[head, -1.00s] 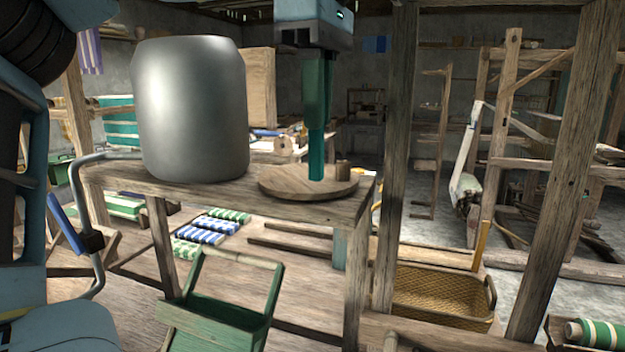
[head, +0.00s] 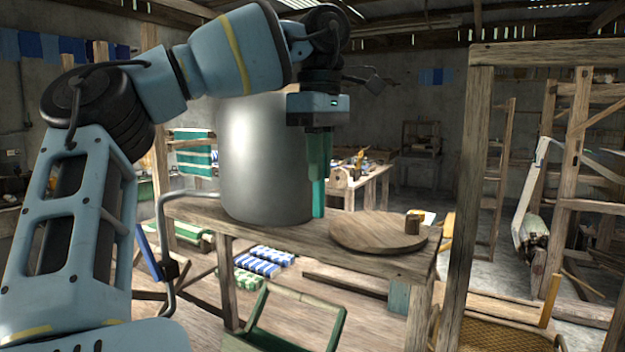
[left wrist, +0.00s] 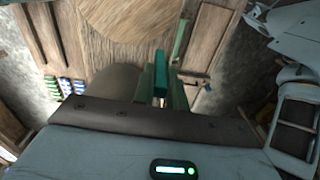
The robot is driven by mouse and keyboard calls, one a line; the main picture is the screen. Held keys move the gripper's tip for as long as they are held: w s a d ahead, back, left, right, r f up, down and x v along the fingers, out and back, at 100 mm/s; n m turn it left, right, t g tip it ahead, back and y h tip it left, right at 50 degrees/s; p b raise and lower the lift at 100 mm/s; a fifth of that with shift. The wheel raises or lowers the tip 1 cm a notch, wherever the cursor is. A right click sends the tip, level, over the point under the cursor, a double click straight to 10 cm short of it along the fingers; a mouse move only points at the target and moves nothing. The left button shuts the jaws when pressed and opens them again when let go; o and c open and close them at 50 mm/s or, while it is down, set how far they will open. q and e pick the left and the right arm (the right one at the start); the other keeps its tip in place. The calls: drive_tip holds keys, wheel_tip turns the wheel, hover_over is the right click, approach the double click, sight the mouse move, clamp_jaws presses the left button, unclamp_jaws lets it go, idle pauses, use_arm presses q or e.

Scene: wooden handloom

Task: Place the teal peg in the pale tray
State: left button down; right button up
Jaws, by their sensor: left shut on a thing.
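My left gripper (head: 318,172) points down above the wooden bench and is shut on the teal peg (head: 318,200). The peg hangs upright, its lower end just left of a round wooden board (head: 375,234) and in front of the large grey drum. In the left wrist view the teal peg (left wrist: 160,72) shows between the green fingers, with the round board (left wrist: 125,15) beyond it. I cannot make out a pale tray for certain in either view. My right gripper is not in view.
The grey drum (head: 262,165) stands on the bench (head: 300,237) close behind and left of the peg. A wooden post (head: 468,190) rises at the right. A woven basket (head: 490,335) is low right.

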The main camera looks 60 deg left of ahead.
sight(319, 186)
use_arm(q)
drive_tip(key=shift+a, duration=0.2)
drive_tip(key=f, duration=0.2)
drive_tip(key=a+f+p, duration=0.1)
drive_tip(key=shift+s+f, duration=0.1)
drive_tip(key=shift+f, duration=0.25)
drive_tip(key=shift+d, duration=0.1)
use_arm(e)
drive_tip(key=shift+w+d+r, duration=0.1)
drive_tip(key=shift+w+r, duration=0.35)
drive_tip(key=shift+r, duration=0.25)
use_arm(q)
drive_tip(key=shift+f, duration=0.15)
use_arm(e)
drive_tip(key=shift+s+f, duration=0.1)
use_arm(q)
drive_tip(key=c, duration=1.4)
unclamp_jaws()
drive_tip(key=shift+c, duration=0.2)
